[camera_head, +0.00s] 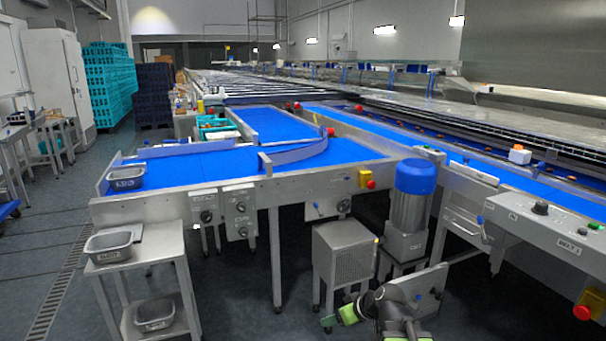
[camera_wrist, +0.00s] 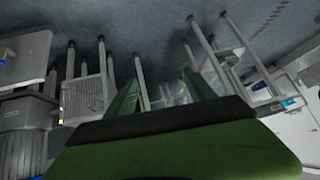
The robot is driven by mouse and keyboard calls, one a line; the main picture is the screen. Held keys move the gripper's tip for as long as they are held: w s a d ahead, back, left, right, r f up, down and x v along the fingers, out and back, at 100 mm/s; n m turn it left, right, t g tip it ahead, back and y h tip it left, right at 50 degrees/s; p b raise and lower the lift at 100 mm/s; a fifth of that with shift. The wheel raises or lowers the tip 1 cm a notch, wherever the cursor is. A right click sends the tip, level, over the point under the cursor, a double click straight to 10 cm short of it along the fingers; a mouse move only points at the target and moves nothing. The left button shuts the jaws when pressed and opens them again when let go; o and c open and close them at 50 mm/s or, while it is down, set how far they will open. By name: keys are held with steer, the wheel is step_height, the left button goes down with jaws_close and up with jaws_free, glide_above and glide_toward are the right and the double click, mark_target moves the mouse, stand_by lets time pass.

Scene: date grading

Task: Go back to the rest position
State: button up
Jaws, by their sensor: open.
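My gripper (camera_head: 332,320) is low at the bottom of the head view, right of centre, in front of the steel cabinet under the conveyor. In the wrist view its two green fingers (camera_wrist: 158,95) stand apart with nothing held between them. Beyond them are the grey floor and the metal legs of stands, with a clear gap to the fingertips. My dark arm shows beside the gripper, at the bottom edge of the head view.
The blue conveyor (camera_head: 190,169) is above and behind my gripper. A grey cabinet (camera_head: 344,262) and a blue-topped motor drum (camera_head: 411,208) stand close by. A steel side table (camera_head: 152,243) with grey trays (camera_head: 108,247) is at left. The floor (camera_head: 240,300) between is open.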

steer(key=s+a+f+g+h, duration=0.1)
steer(key=s+a+f+g, duration=0.1)
steer(key=s+f, duration=0.15)
steer(key=s+d+f+m+g+h, duration=0.2)
steer(key=s+d+m+g+h, duration=0.3)
steer(key=s+d+m, duration=0.4)
step_height(320, 180, up, 23)
steer(key=a+n+p, duration=0.1)
steer(key=n+p, duration=0.1)
steer(key=p, duration=2.1)
steer(key=shift+s+n+t, duration=0.15)
steer(key=shift+n+t, duration=0.15)
steer(key=shift+c, duration=0.4)
